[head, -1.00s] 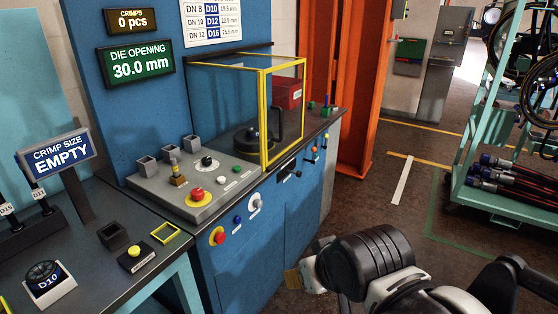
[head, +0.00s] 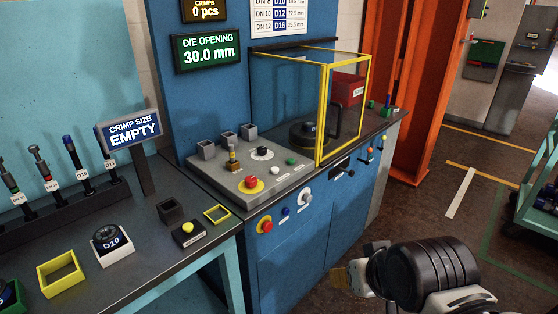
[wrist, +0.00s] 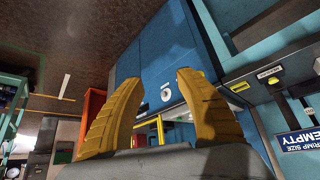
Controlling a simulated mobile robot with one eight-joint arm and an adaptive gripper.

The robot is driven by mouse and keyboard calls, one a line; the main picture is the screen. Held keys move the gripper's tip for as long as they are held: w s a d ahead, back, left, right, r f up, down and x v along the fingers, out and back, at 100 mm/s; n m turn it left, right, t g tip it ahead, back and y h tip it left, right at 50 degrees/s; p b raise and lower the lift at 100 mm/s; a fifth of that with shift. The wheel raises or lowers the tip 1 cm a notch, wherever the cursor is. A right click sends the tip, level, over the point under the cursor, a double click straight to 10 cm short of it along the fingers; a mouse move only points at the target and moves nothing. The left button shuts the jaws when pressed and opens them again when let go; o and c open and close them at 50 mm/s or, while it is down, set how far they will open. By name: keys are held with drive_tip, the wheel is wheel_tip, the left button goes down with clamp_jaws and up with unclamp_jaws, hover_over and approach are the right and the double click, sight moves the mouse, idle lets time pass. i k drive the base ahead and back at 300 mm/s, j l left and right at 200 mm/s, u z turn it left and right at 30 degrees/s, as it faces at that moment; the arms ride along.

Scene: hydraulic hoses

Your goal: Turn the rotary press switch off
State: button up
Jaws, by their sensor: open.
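A round pale rotary switch (head: 306,201) is on the front face of the blue press cabinet (head: 290,260), right of a blue button. In the wrist view a pale round switch (wrist: 166,95) shows on the blue face, between my fingers. A second round knob, black on a white disc (head: 263,153), sits on the sloped grey console. I cannot read either switch's position. My gripper (wrist: 159,82) is open and empty, its two yellow fingers spread. In the head view my gripper (head: 341,277) is at the lower right, in front of the cabinet and apart from it.
A yellow-framed guard (head: 320,110) stands on the cabinet top. A bench (head: 140,270) with a D10 die (head: 111,243) is at left.

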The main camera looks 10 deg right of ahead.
sight(250, 181)
drive_tip(key=i+j+u, duration=0.1)
drive_tip(key=i+j, duration=0.6)
drive_tip(key=i, duration=0.05)
